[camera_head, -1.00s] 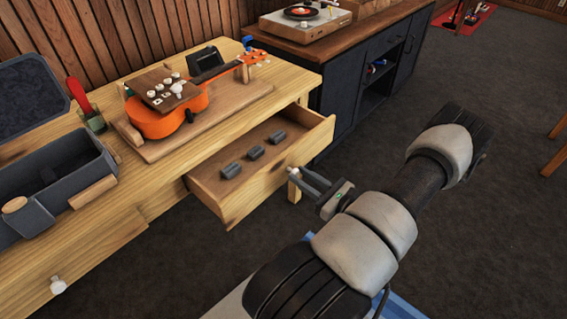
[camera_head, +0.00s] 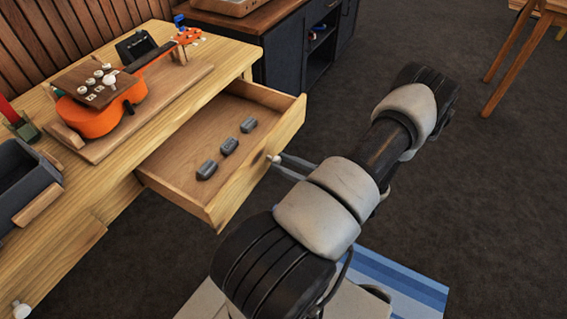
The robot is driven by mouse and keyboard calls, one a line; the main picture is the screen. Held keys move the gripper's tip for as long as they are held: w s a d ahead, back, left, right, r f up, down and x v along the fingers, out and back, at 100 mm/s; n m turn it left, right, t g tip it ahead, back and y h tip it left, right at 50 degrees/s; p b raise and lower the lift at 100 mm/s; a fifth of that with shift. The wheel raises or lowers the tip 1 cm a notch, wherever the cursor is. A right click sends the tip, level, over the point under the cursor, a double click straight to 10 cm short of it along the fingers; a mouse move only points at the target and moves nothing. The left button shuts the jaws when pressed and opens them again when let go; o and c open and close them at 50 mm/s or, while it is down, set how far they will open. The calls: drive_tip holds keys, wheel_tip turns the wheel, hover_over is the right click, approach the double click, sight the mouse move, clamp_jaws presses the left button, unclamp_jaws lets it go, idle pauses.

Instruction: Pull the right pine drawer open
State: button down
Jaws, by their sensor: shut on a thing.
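The right pine drawer (camera_head: 232,192) stands well out from the pine workbench (camera_head: 88,211). Several small grey blocks (camera_head: 229,146) lie in a row on its wooden bottom. My gripper (camera_head: 277,160) is at the drawer's front, shut on the pale drawer knob (camera_head: 273,158). My arm hides part of the gripper body, and only the fingers show clearly.
An orange ukulele (camera_head: 99,118) lies on a wooden board on the bench top. A grey box (camera_head: 22,183) sits at the left. A dark cabinet (camera_head: 284,62) stands behind the drawer. A wooden stool (camera_head: 512,58) is at the upper right. Dark floor is clear at the right.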

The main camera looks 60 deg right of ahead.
drive_tip(key=c, duration=1.4)
unclamp_jaws()
drive_tip(key=shift+c, duration=0.2)
drive_tip(key=s+d, duration=0.1)
drive_tip(key=s, duration=1.6)
drive_tip(key=shift+s+d+p, duration=0.15)
drive_tip(key=shift+s+p, duration=0.05)
drive_tip(key=shift+p, duration=0.2)
